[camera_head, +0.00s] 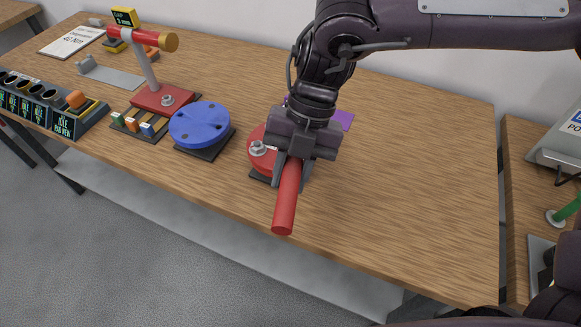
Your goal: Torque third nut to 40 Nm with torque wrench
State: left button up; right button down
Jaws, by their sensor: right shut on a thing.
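My right gripper (291,178) is shut on a red cylindrical handle (286,205), seemingly the torque wrench, which points toward the table's front edge. The rest of the tool is hidden under my gripper and wrist. Below and left of the gripper, a round red flange (265,134) sits on a dark base, partly covered. A silver nut (257,148) shows on its left side. Whether the wrench touches a nut cannot be seen. My left gripper is not in view.
A blue disc (199,123) on a dark base stands left of the red flange. Further left are a red-based fixture with a post (163,98) and a row of labelled bins (48,108). A purple piece (340,119) lies behind my wrist. The table's right part (420,190) is clear.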

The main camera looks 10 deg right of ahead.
jog(key=shift+w+f+b, duration=0.1)
jog(key=shift+f+b, duration=1.15)
jog(key=shift+f, duration=1.25)
jog(key=shift+p, duration=0.3)
jog(key=shift+f+b, duration=0.75)
jog(key=shift+f, duration=0.4)
jog(key=shift+w+a, duration=0.1)
jog(key=shift+a, duration=0.25)
jog(key=shift+w+a+m, duration=0.15)
jog(key=shift+a+m, duration=0.15)
jog(key=shift+m, duration=0.1)
jog(key=shift+w+a, duration=0.15)
jog(key=shift+a, duration=0.15)
jog(key=shift+w+a+m+t, duration=0.3)
jog(key=shift+a+m, duration=0.2)
jog(key=shift+a, duration=0.1)
jog(key=shift+w+a+y+b, duration=0.15)
jog(key=shift+a+y+b, duration=0.15)
jog(key=shift+a, duration=0.05)
